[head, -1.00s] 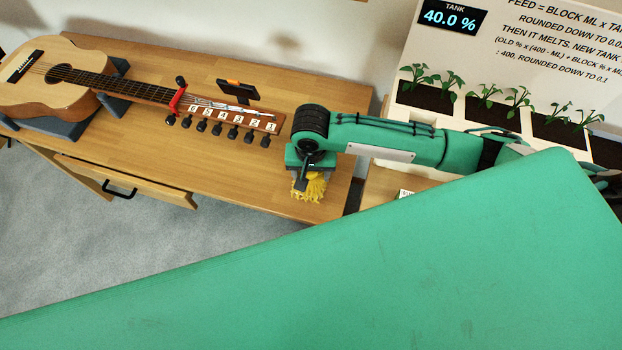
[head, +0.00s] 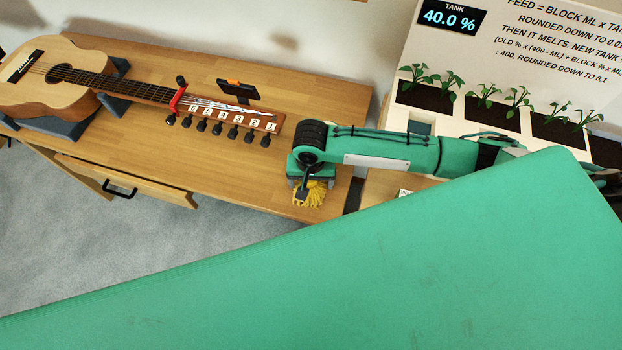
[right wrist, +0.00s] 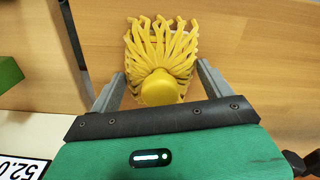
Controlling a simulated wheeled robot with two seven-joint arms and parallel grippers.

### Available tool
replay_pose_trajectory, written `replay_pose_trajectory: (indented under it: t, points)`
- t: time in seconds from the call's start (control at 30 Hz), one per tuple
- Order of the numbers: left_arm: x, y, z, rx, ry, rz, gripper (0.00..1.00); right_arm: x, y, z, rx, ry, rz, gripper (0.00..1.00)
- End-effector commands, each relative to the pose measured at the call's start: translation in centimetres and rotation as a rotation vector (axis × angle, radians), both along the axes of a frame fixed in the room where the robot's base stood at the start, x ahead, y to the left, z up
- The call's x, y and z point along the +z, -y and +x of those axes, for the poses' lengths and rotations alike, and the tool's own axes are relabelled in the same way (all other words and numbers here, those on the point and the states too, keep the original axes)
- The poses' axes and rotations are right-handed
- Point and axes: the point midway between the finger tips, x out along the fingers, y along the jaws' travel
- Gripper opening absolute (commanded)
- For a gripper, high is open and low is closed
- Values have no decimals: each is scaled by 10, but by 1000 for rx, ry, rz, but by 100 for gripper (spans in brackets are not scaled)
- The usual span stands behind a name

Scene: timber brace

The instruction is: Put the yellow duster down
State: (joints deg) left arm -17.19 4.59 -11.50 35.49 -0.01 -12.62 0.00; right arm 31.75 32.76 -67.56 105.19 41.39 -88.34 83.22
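The yellow duster (head: 314,197), with a rounded yellow knob and splayed strands, is at the right end of the wooden bench (head: 225,160). In the right wrist view the duster (right wrist: 160,85) lies between the two grey fingers of my right gripper (right wrist: 158,78), with a visible gap on each side of the knob. The right gripper (head: 310,184) is open around it and points down at the bench. The duster's strands appear to rest on the bench top; its upper part is hidden by the gripper in the head view. My left gripper is not in view.
A guitar (head: 50,78) lies on a dark support at the bench's left, its numbered headstock (head: 235,118) near the middle. A small dark stand (head: 238,89) is behind it. A drawer (head: 125,180) stands open in front. Planters (head: 430,97) and a tank display (head: 452,17) are right.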

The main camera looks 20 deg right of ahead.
Motion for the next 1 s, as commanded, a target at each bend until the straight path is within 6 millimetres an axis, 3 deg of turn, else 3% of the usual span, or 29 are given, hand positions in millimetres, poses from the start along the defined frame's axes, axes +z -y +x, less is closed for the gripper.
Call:
replay_pose_trajectory:
  t: [0.27,0.7,1.0]
  points:
    - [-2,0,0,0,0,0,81,10,-1,1,1,2,2,82]
    - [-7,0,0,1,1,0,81,98,-1,1,1,3,3,82]
    - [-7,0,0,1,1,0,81,123,0,0,0,0,0,82]
